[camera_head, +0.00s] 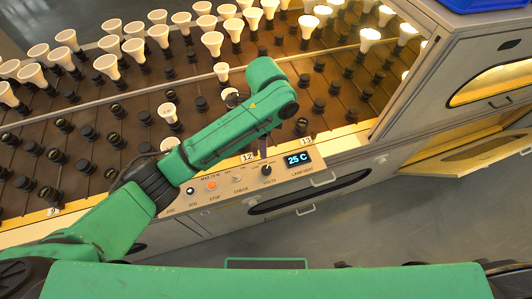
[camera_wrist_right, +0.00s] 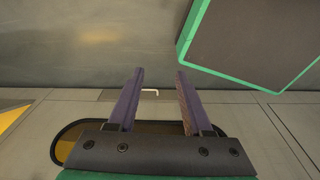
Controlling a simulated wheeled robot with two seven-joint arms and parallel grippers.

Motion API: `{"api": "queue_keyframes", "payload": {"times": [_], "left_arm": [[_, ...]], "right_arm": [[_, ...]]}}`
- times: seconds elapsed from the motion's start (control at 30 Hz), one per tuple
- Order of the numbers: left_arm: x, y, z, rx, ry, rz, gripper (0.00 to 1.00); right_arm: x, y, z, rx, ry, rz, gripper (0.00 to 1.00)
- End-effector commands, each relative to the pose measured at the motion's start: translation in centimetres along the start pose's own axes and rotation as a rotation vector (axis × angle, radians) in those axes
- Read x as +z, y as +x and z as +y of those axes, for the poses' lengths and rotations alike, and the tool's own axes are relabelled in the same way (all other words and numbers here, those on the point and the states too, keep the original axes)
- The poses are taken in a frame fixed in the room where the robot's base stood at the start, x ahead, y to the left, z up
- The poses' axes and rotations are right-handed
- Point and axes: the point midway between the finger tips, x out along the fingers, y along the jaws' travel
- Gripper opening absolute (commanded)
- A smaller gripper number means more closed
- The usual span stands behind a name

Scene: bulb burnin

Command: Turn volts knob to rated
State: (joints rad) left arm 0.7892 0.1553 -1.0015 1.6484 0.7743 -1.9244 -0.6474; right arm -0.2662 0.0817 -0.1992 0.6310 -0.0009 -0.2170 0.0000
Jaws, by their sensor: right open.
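The volts knob (camera_head: 267,170) is a small black knob above the VOLTS label on the grey control panel (camera_head: 222,196). Its pointer setting is too small to read. My left arm comes in from the left over the panel. Part of my left gripper (camera_head: 264,148) shows as a thin dark purple finger pointing down just behind the knob; whether it touches the knob cannot be told, nor its opening. My right gripper (camera_wrist_right: 159,78) is open and empty in the right wrist view, with two purple fingers apart; it is not seen in the head view.
Racks of white bulbs and black sockets lie behind. An open yellow-lined door (camera_head: 478,157) is at right. The right wrist view shows a drawer handle (camera_wrist_right: 150,91).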

Motion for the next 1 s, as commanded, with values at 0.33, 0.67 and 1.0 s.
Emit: {"api": "queue_keyframes", "payload": {"times": [0.33, 0.67, 1.0], "left_arm": [[0.1, 8.9, 0.1, 0.003, -0.004, -0.001, 0.71], [0.0, 13.4, 0.0, -0.002, -0.003, 0.001, 0.71], [0.0, 13.4, 0.0, -0.002, -0.003, 0.002, 0.18]], "right_arm": [[5.3, -0.4, -1.3, -0.018, 0.002, -0.085, 0.5], [1.6, 0.0, -0.7, -0.01, 0.001, -0.023, 0.5], [3.3, -0.1, -0.7, -0.009, 0.0, -0.051, 0.5]]}}
